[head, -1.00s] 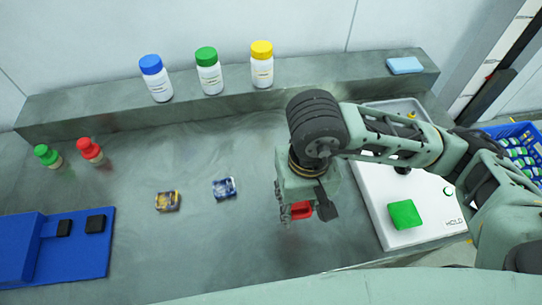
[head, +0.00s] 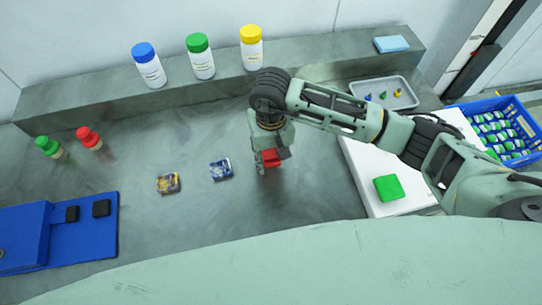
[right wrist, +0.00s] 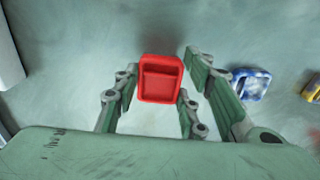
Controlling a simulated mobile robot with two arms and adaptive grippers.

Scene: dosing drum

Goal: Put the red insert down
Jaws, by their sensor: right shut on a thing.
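The red insert (head: 271,158) is a small red open-topped box, held between the fingers of my right gripper (head: 266,160). In the right wrist view the red insert (right wrist: 160,78) sits between the fingertips (right wrist: 158,90), its hollow facing the camera. It is over the bare grey worktop (head: 215,225), right of a blue-patterned insert (head: 221,169) and a yellow-and-dark one (head: 168,183). I cannot tell whether it touches the worktop. My left gripper is not in view.
White bottles with blue (head: 149,65), green (head: 200,57) and yellow (head: 251,48) lids stand on the back ledge. A blue fixture (head: 90,240) lies left. A white board with a green square (head: 388,188), a grey tray (head: 411,92) and a blue crate (head: 531,107) are right.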

